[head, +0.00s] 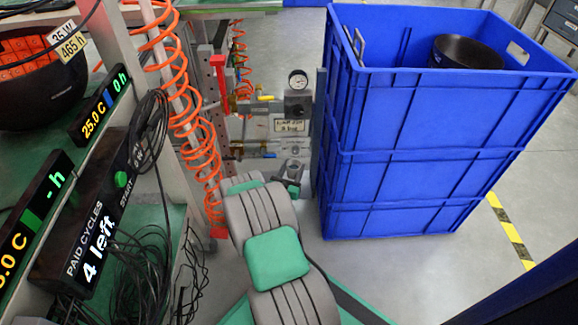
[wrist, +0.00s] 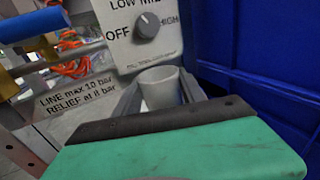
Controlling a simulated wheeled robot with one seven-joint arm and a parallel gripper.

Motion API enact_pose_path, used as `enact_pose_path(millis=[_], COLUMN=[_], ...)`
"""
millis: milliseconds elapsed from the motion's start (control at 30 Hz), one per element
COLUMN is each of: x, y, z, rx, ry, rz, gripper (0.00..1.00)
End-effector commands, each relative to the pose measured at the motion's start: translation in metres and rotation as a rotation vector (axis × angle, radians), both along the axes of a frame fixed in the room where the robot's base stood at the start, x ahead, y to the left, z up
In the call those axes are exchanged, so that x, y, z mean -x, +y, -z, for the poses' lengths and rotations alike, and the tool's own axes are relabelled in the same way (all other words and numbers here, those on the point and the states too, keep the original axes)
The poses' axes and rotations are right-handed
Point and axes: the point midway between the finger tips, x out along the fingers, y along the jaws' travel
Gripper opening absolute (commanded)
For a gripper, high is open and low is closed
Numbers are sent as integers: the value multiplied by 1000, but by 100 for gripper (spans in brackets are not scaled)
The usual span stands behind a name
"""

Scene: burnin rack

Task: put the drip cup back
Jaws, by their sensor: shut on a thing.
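The drip cup, a small light grey cup with an open top, shows in the wrist view (wrist: 160,88), upright between the two dark fingers of my gripper (wrist: 158,98). My gripper is shut on it. In the head view the cup (head: 293,166) is small, at the end of my gripper (head: 292,182), below the pipework and gauge. In the wrist view it sits just below a grey box with an OFF, LOW, HIGH knob (wrist: 147,25). I cannot tell whether the cup touches anything below, since my green-padded wrist hides its lower part.
A coiled orange hose (head: 184,100) and a rack post are on the left. A pressure gauge (head: 298,80) sits above the cup. A label reads "LINE max 10 bar" (wrist: 75,97).

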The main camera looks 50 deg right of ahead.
Motion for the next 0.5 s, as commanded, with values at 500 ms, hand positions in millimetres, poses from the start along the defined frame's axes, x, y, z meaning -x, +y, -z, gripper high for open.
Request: enact_pose_path(millis=[500], x=[16], y=[-9], z=[10], rx=[2], ry=[3], rz=[31], gripper=[2])
